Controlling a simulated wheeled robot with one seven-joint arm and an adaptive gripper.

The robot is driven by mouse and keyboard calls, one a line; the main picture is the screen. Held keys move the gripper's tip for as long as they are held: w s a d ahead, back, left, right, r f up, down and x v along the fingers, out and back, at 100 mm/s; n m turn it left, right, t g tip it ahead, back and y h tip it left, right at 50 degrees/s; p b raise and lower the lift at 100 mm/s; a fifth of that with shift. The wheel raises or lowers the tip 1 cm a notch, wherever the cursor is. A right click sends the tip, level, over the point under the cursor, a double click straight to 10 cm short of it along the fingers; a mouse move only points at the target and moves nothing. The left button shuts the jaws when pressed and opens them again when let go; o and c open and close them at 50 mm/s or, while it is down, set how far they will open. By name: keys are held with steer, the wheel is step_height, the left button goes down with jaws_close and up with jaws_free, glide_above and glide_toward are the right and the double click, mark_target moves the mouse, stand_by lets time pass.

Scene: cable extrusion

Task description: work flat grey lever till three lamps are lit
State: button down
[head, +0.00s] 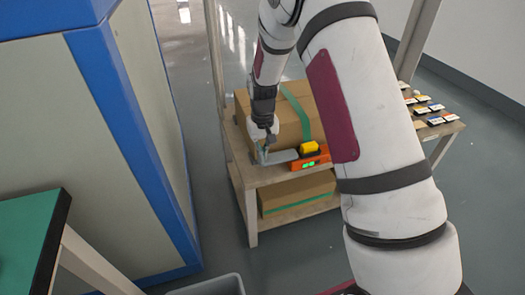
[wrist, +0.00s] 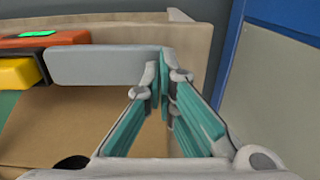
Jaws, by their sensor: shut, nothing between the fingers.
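An orange box (head: 312,162) with a yellow block (head: 309,148) beside it sits at the front of a wooden shelf. Its front shows green lit lamps (head: 308,165), seemingly two; a third cannot be made out. The flat grey lever (head: 284,156) reaches left from the box. In the wrist view the lever (wrist: 105,63) is a flat grey plate running from the orange box (wrist: 40,41) to my fingertips. My gripper (head: 263,156) is shut and empty at the lever's free end; its fingers (wrist: 164,82) overlap that end, and contact is unclear.
A cardboard box (head: 288,135) with green tape stands right behind the lever. Another carton (head: 297,194) lies on the lower shelf. A blue-edged cabinet (head: 150,130) stands left of the shelf, across a gap of floor. Several small items (head: 422,110) lie at right.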

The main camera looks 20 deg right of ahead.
steer(key=shift+a+f, duration=0.1)
steer(key=shift+s+a+f+h, duration=0.1)
steer(key=shift+a+f+h, duration=0.1)
steer(key=shift+f+h, duration=0.3)
steer(key=shift+a+f+h, duration=0.1)
steer(key=shift+f+h, duration=0.7)
steer(key=shift+x, duration=0.9)
steer(key=shift+a, duration=0.2)
steer(key=a+p+v, duration=0.1)
steer(key=p+v, duration=0.4)
steer(key=v, duration=0.9)
steer(key=shift+a+f, duration=0.2)
steer(key=shift+a, duration=0.15)
